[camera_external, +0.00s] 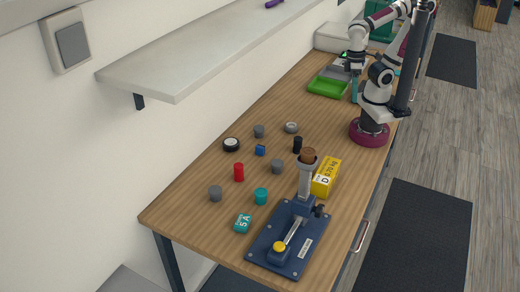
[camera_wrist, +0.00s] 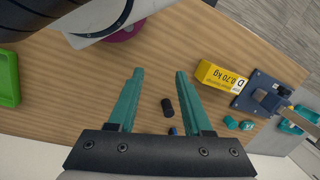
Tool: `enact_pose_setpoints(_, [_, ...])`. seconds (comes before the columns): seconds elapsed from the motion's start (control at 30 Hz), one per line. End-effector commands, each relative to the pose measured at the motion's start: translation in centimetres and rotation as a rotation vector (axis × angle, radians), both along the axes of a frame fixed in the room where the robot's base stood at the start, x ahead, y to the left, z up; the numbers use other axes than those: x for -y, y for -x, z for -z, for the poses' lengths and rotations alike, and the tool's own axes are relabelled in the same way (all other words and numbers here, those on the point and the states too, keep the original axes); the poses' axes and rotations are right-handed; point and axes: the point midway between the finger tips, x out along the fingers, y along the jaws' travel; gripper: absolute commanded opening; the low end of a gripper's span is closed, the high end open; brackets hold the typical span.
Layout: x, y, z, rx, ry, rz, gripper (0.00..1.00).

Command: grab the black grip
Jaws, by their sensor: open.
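The black grip (camera_external: 297,144) is a small dark cylinder on the wooden table, behind the yellow box. In the wrist view the black grip (camera_wrist: 168,107) shows below me, between the two finger lines but nearer the right finger. My gripper (camera_wrist: 159,72) has two teal fingers spread apart with nothing between the tips. In the external view my gripper (camera_external: 355,92) hangs near the green tray, well apart from the grip.
A yellow box (camera_external: 326,177) stands close to the grip, beside a blue press (camera_external: 290,235). Grey cylinders, a red cylinder (camera_external: 239,172), a blue piece (camera_external: 260,150), teal pieces and wheels lie around. A green tray (camera_external: 328,86) is at the back. A shelf (camera_external: 200,50) overhangs left.

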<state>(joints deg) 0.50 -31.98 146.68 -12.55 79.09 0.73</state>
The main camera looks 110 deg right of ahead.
Motion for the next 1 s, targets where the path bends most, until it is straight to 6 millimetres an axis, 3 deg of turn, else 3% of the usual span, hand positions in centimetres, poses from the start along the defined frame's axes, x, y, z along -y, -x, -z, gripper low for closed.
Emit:
enact_pose_setpoints(0.37, [0.0, 0.0, 0.0, 0.000, 0.000, 0.000, 0.50])
enact_pose_setpoints(0.53, [0.0, 0.0, 0.0, 0.000, 0.000, 0.000, 0.77])
enact_pose_setpoints(0.83, [0.1, 0.0, 0.1, -0.009, 0.008, -0.018, 0.79])
enact_pose_setpoints(0.93, [0.9, 0.0, 1.2, -0.107, 0.107, -0.226, 0.79])
enact_pose_setpoints(1.0, [2.0, -0.9, 2.6, -0.231, 0.250, -0.536, 0.79])
